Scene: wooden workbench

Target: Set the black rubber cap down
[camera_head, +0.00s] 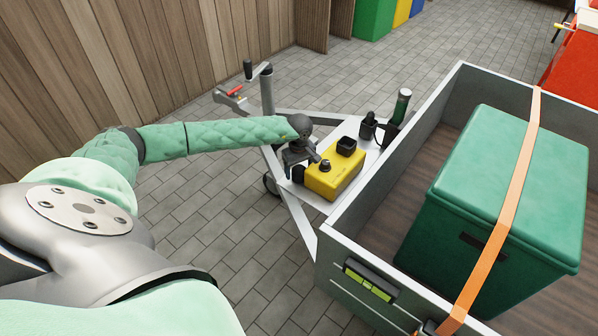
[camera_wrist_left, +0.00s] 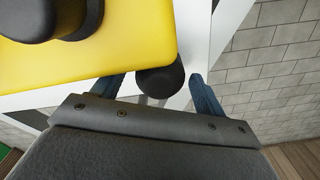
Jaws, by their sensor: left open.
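A black rubber cap (camera_wrist_left: 160,79) shows in the left wrist view between my two open fingers, with a gap on each side. It is beside the edge of the yellow box (camera_wrist_left: 120,50). I cannot tell what the cap rests on. My right gripper is not in view.
The grey trailer (camera_head: 340,246) holds a green chest (camera_head: 500,190) under an orange strap (camera_head: 508,200). A jockey-wheel post (camera_head: 267,92) rises behind my left gripper. Open paving (camera_head: 215,190) lies left of the trailer.

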